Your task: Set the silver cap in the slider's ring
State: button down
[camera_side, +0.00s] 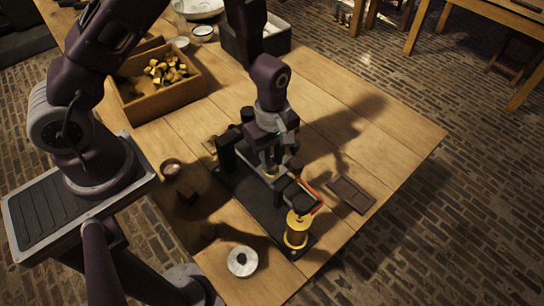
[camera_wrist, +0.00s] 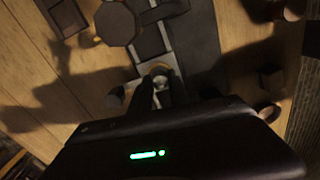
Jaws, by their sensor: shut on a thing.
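My gripper (camera_side: 269,168) points down over the black base of the fixture (camera_side: 240,187). In the wrist view its dark fingers (camera_wrist: 161,98) are shut on a small, shiny round piece that looks like the silver cap (camera_wrist: 162,83), mostly hidden between them. The slider (camera_wrist: 150,46) is a pale metal strip running under the fingers.
A brass spool (camera_side: 297,230) stands at the front end of the base. A wooden box of brass pieces (camera_side: 160,85) is at the back left.

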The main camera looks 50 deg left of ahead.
jog(key=shift+r, duration=0.1)
dwell(0.3)
jog(key=shift+r, duration=0.7)
jog(key=shift+f, duration=1.15)
dwell(0.8)
jog(key=shift+r, duration=0.75)
jog(key=shift+f, duration=1)
dwell(0.4)
jog(key=c, duration=1.5)
grip_release()
